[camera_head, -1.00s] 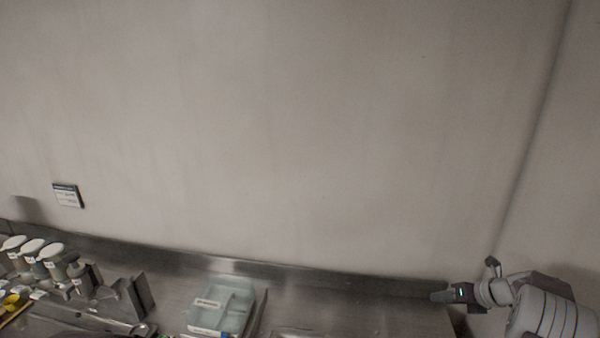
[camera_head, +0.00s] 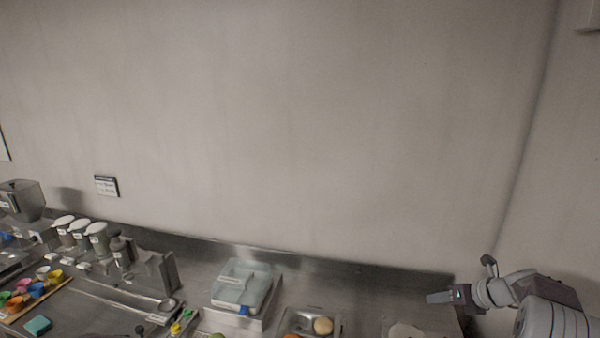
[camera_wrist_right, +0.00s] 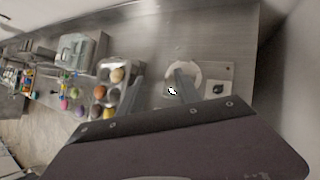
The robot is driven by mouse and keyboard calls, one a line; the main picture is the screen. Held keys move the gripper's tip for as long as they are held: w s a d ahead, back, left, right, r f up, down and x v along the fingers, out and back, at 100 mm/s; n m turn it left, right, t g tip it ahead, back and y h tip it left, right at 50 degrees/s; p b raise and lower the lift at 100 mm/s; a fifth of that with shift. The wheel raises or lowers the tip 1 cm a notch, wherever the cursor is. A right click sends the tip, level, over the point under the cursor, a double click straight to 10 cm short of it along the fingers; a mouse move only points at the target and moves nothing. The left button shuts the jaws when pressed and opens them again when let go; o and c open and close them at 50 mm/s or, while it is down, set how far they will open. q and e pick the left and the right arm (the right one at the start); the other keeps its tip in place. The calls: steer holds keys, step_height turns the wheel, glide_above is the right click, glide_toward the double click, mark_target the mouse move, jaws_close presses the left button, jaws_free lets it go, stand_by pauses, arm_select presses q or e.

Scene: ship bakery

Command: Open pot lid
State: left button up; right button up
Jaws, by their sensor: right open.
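No pot or pot lid can be made out for certain in either view. My right gripper (camera_head: 437,297) is above the counter's right end, pointing left. Its open fingers (camera_wrist_right: 158,88) hold nothing visible. My left gripper is not in view; a dark part at the bottom edge may be my left arm.
A tray (camera_head: 293,319) with round food pieces is left of the plate. Farther left are a clear-lidded box (camera_head: 240,285), white-lidded canisters (camera_head: 78,230) and colourful cups (camera_head: 38,288). A wall runs behind the steel counter (camera_head: 370,285), whose middle back is bare.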

steer(key=s+a+f+n+g+b, duration=0.1)
steer(key=s+a+f+n+b, duration=0.25)
steer(key=a, duration=0.45)
steer(key=s+a+f+n+g+b, duration=0.2)
steer(key=a+n+b, duration=0.15)
steer(key=a, duration=0.35)
steer(key=s+a+f+n+g+b, duration=0.1)
steer(key=s+a+f+n+b, duration=0.25)
steer(key=a, duration=0.45)
steer(key=s+a+f+n+g+h+b, duration=0.1)
steer(key=s+a+f+n+g+b, duration=0.2)
steer(key=s+f+n, duration=0.55)
steer(key=s+d+f+n+h, duration=0.1)
steer(key=s+d+n, duration=0.1)
steer(key=s+n, duration=0.3)
steer(key=s+d+f+n+h, duration=0.1)
steer(key=s+n, duration=0.4)
steer(key=n, duration=0.6)
steer(key=shift+s+d+f+h, duration=0.3)
steer(key=shift+s+d+f, duration=0.15)
steer(key=shift+d, duration=0.1)
steer(key=shift+o, duration=0.3)
steer(key=shift+w+a, duration=0.1)
steer(key=shift+a, duration=0.05)
